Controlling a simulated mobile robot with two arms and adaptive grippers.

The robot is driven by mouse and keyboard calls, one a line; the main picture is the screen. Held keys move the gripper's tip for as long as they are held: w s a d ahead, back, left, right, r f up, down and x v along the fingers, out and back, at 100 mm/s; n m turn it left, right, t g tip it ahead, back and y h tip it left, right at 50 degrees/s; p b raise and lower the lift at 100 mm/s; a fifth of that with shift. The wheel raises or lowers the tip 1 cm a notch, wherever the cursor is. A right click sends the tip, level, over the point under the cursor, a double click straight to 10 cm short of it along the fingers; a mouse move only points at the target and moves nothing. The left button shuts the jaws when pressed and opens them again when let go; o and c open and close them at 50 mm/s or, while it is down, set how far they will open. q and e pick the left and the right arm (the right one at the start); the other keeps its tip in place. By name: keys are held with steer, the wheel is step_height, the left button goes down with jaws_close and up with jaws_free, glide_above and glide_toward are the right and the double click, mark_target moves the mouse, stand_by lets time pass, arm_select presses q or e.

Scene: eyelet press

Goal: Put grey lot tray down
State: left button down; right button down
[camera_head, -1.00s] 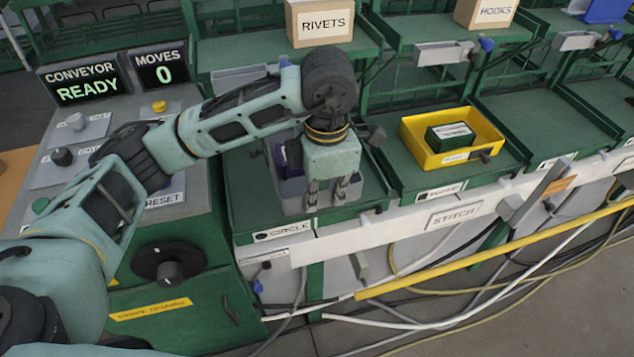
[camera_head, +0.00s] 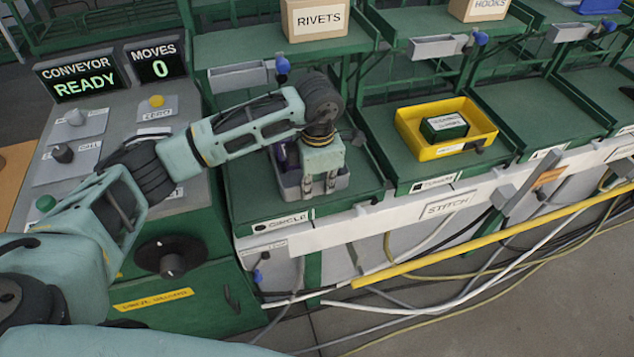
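The grey lot tray (camera_head: 291,188) is in the bay marked CIRCLE at the front left of the bench, with a dark purple item (camera_head: 287,156) inside it. It looks level and close to the green bay floor; I cannot tell whether it touches. My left gripper (camera_head: 320,185) points down at the tray's front right part. Its two fingertips show side by side with a gap, overlapping the tray. Whether they grip its wall is unclear. The arm and gripper hide part of the tray. My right gripper is out of view.
A yellow tray (camera_head: 483,142) with a green box (camera_head: 444,127) stands in the bay to the right. The bay beyond it (camera_head: 535,115) is empty. A RIVETS box (camera_head: 316,19) sits on the upper shelf. The control panel (camera_head: 120,125) is at left, reading READY and 0 moves.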

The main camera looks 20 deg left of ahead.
arm_select(q)
steer(key=c, duration=2)
jaws_free()
steer(key=shift+f, duration=0.1)
steer(key=shift+r, duration=0.25)
steer(key=shift+s+d+r+b, duration=0.1)
steer(key=shift+r+b, duration=0.5)
steer(key=shift+r, duration=2.35)
steer(key=shift+s+r+b, duration=0.1)
steer(key=shift+r+b, duration=0.45)
steer(key=shift+r, duration=2.4)
